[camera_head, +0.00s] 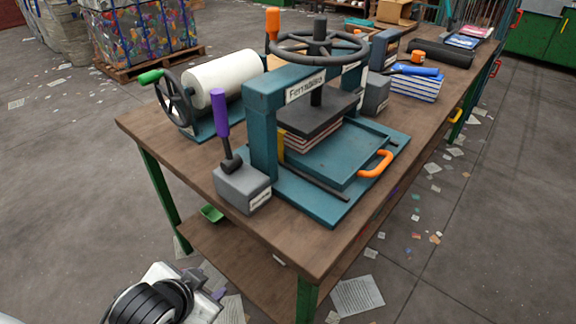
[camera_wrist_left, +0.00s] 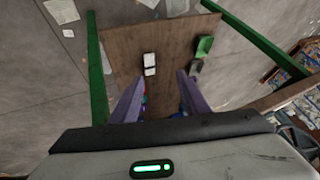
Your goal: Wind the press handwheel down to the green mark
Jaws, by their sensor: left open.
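The press (camera_head: 273,125) is a teal frame on the workbench. Its dark handwheel (camera_head: 318,34) sits on top, lying flat, with an upright orange handle (camera_head: 272,24) on its left side. A threaded spindle runs down to a dark press plate (camera_head: 318,110) above a stack of sheets (camera_head: 311,137). I cannot make out a green mark on the press. My left gripper (camera_head: 217,295) is low in front of the bench, well apart from the wheel. In the left wrist view its purple fingers (camera_wrist_left: 161,90) are spread and empty. My right gripper is not in view.
A purple-handled lever on a grey box (camera_head: 242,187) stands left of the press, near a white roll (camera_head: 222,78) with a green-handled wheel. An orange-handled tray (camera_head: 330,155) extends at the front. The lower shelf (camera_wrist_left: 150,35) holds small items.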

